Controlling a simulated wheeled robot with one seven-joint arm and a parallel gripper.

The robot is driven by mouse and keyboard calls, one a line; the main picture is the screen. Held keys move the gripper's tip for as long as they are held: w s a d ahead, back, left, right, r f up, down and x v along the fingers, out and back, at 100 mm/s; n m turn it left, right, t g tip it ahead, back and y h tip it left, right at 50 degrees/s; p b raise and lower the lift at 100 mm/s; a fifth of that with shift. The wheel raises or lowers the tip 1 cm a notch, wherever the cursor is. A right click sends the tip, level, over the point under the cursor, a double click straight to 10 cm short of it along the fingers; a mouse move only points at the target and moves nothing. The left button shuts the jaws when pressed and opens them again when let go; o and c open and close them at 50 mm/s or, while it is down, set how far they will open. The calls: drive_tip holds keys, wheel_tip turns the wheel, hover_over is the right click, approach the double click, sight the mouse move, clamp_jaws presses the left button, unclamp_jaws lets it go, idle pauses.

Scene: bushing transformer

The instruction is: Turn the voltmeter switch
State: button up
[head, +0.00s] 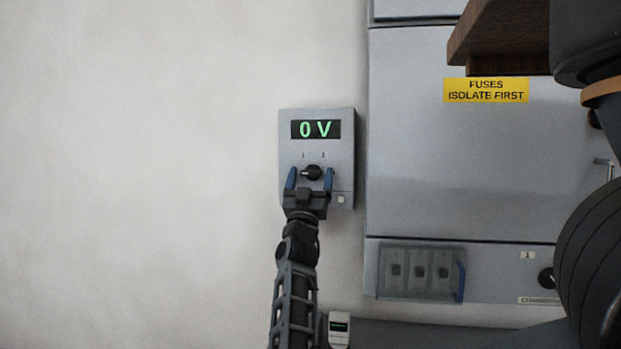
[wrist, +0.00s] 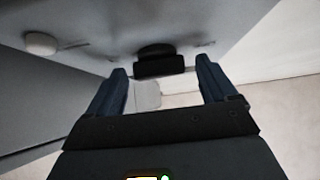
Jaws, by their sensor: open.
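The voltmeter (head: 345,150) is a grey box on the wall, with a green display (head: 316,130) reading 0 V. Its black rotary switch (head: 313,172) sits below the display, under the marks 1 and a second one too small to read surely. My gripper (head: 310,176) is open, with one blue finger on each side of the switch in the head view. In the wrist view the switch (wrist: 158,62) shows ahead, between the directions of the two fingertips (wrist: 161,72). The switch looks just beyond the tips. I cannot tell whether a finger touches it.
A round white button (head: 341,199) is at the voltmeter's lower right; it also shows in the wrist view (wrist: 41,43). A grey cabinet (head: 420,170) with a yellow fuse label (head: 486,90) stands right of it. The wall (head: 140,170) at left is clear.

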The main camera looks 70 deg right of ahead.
drive_tip(key=c, duration=1.1)
drive_tip(key=shift+o, duration=0.2)
drive_tip(key=shift+f+g, duration=0.1)
drive_tip(key=shift+g, duration=0.2)
drive_tip(key=shift+m+b, duration=0.3)
